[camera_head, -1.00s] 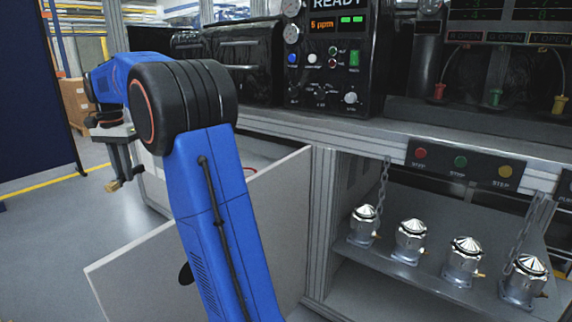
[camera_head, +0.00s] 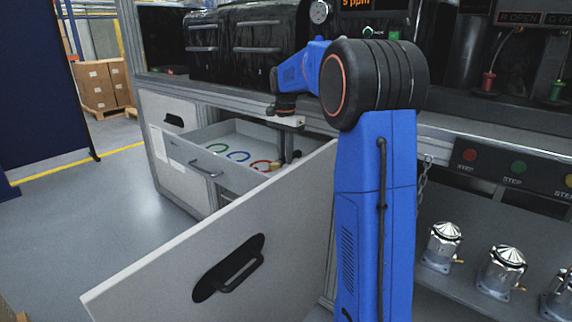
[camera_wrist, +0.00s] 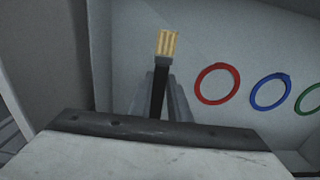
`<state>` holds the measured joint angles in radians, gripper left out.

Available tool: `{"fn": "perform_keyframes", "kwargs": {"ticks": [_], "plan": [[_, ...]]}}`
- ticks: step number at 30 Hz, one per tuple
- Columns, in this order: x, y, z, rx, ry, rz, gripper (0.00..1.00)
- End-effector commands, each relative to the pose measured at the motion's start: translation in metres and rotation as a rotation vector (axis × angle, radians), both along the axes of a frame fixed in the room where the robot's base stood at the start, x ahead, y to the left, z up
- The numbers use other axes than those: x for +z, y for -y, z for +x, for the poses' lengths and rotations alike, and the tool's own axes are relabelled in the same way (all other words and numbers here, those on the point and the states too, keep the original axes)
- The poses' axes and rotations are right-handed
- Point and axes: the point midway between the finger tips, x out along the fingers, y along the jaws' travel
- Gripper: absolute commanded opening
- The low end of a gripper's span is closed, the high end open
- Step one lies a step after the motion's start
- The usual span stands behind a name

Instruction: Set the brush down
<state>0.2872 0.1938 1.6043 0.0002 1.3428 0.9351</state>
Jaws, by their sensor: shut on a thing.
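The brush (camera_wrist: 167,45) shows in the wrist view with pale yellow bristles pointing away and a dark handle between my fingers. My gripper (camera_wrist: 159,98) is shut on that handle. Beyond it is the pale floor of an open drawer (camera_head: 218,176), seen in the head view at centre left. I cannot tell whether the brush touches the drawer floor.
A red ring (camera_wrist: 217,83), a blue ring (camera_wrist: 271,91) and a green ring (camera_wrist: 309,98) lie in the drawer. An open cabinet door (camera_head: 215,250) stands in front. Several metal housings (camera_head: 502,268) stand on a shelf at right.

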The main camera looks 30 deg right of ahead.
Motion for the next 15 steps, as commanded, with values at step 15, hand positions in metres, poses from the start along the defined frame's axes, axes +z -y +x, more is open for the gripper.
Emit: {"fn": "perform_keyframes", "kwargs": {"ticks": [15], "plan": [[-0.037,0.0,0.0,0.0,0.0,0.0,0.0]]}}
